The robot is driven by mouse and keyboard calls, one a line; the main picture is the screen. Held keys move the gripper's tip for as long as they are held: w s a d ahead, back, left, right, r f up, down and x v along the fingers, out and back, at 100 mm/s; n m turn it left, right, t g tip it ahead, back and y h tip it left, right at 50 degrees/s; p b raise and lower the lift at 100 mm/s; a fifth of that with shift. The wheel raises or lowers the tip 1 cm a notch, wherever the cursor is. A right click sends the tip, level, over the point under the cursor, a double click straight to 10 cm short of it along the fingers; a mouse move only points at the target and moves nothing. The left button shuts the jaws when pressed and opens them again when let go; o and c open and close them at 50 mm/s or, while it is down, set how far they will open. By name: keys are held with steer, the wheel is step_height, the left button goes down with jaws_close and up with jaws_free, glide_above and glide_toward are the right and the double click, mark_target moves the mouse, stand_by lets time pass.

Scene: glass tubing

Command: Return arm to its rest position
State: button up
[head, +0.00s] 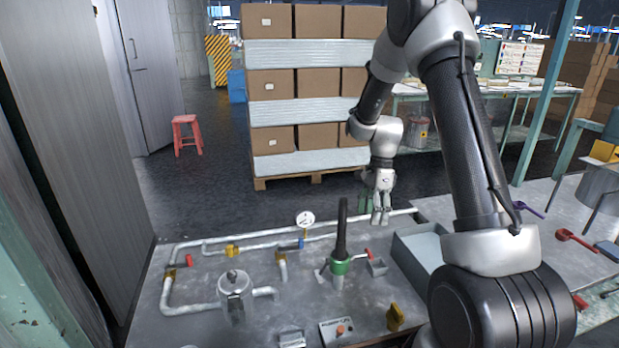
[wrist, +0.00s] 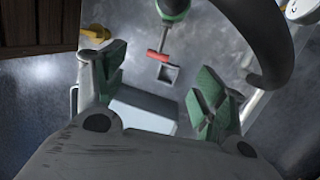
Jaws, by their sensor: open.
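My gripper (head: 378,212) hangs fingers down at the end of my arm, above the back part of the grey table (head: 210,335), near the grey open tray (head: 418,243). In the wrist view my gripper (wrist: 160,100) shows two green-padded fingers spread apart with nothing between them. The tray (wrist: 140,112) shows beyond the fingers. My arm is bent, with its forearm reaching down towards the table. Parts of the tray and the table's right side are hidden behind my arm.
A green-collared black post (head: 340,250) stands mid-table, with a red-handled part beside it. Pipes with a gauge (head: 305,219) run along the back. A metal canister (head: 235,293) stands at the left front. Stacked boxes on a pallet (head: 310,85) stand behind the table.

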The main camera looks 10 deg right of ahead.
steer(key=s+r+n+t+h, duration=0.2)
steer(key=s+r+n+t, duration=0.4)
steer(key=s+r+n, duration=1.2)
steer(key=shift+s+a+r+t, duration=0.3)
steer(key=shift+s+a+r, duration=0.1)
steer(key=shift+s+r, duration=3.55)
steer(key=shift+s+f, duration=0.5)
steer(key=shift+f, duration=0.05)
steer(key=shift+c, duration=0.3)
